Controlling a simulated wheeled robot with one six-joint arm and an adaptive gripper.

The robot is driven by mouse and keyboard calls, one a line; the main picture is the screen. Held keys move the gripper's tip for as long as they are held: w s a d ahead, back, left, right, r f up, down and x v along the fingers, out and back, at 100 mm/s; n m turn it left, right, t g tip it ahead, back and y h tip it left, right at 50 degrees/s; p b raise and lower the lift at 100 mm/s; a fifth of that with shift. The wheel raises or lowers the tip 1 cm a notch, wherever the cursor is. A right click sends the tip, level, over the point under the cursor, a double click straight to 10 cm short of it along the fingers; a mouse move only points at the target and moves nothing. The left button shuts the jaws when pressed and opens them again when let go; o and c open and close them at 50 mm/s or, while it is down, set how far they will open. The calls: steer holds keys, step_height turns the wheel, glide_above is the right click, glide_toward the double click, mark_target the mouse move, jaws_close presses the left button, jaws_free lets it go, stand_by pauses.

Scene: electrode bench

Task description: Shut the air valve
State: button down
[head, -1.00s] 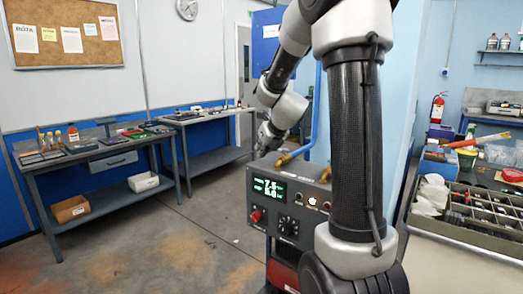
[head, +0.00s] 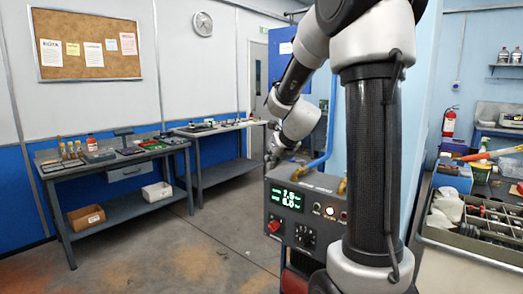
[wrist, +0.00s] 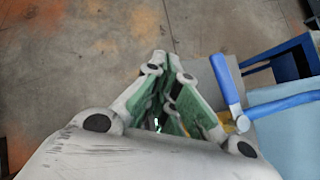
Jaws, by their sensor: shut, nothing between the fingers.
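A grey powered box (head: 304,212) with a green-lit display, a red knob and a black dial stands left of my upper arm. A blue pipe (head: 322,150) and a brass fitting (head: 342,186) rise from its top. I cannot tell the air valve's handle for sure. My gripper is shut and empty. In the head view it is small, by the box's upper left edge (head: 271,160).
Two grey workbenches (head: 118,193) with tools stand along the left wall. A parts tray (head: 470,240) lies on a bench at the right. My arm hides part of the box's right side. The floor (head: 190,240) between the benches and the box is open.

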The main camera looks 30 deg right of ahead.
steer(key=s+a+r, duration=0.2)
steer(key=a+r, duration=0.3)
steer(key=shift+s+r, duration=0.25)
steer(key=shift+s, duration=0.05)
steer(key=shift+d, duration=0.1)
